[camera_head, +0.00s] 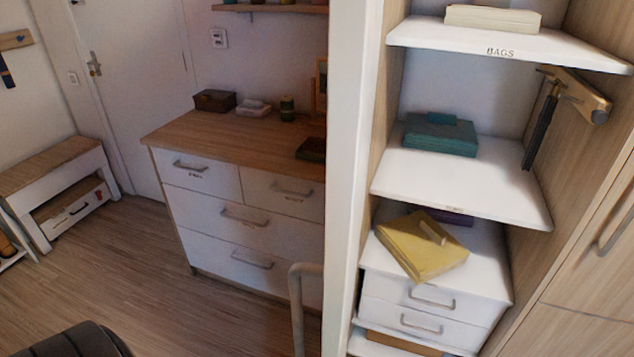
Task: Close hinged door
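A white upright panel (352,180) stands nearly edge-on to me at the left of an open shelf compartment. A pale bar handle (297,305) sticks out on its left side near the bottom. This looks like the hinged door standing open, though I cannot see its hinges. The compartment's shelves (455,190) are exposed. A wooden front with a handle (617,228) shows at the right edge. A white room door (130,85) at the back left appears shut. Neither gripper is in view.
A dresser (235,215) with a wooden top stands behind the panel, its drawers shut. A yellow box (420,245) and a teal box (440,135) lie inside the compartment. A dark rounded object (75,342) shows at bottom left. Wooden floor (130,270) is clear left of the dresser.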

